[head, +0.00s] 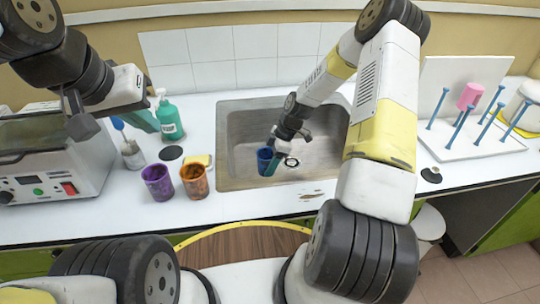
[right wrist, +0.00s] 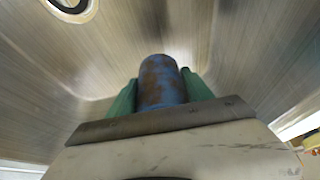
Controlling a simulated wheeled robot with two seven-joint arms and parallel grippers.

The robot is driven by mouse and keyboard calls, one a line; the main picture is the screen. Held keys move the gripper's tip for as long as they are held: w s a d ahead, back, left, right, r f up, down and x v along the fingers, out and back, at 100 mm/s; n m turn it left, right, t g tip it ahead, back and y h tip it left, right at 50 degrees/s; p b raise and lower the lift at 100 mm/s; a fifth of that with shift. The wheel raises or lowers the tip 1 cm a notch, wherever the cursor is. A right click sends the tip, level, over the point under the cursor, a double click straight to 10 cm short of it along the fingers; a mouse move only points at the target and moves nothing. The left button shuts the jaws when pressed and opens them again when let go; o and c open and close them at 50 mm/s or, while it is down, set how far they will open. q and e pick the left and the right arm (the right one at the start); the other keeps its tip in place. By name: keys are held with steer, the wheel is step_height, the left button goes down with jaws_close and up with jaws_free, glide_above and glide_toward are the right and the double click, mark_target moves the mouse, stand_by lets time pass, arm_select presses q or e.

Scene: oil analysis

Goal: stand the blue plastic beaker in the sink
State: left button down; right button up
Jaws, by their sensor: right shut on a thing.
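The blue plastic beaker (head: 264,157) is down inside the sink basin, left of the drain. It also shows in the right wrist view (right wrist: 162,80), blue with brown stains, between the two green fingers. My right gripper (head: 273,163) is shut on it. The sink (head: 233,183) is a metal basin set in the white counter. Whether the beaker's base touches the basin floor cannot be told. My left gripper (head: 147,121) is above the counter at the left, away from the beaker; its finger gap is not clear.
A purple beaker (head: 158,184) and an orange-brown beaker (head: 194,182) stand left of the sink. A peg rack (head: 465,137) with a pink beaker (head: 470,95) stands at the right. The drain (right wrist: 69,5) is open.

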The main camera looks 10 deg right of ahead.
steer(key=shift+f, duration=3.25)
steer(key=o, duration=1.5)
steer(key=shift+f, duration=0.1)
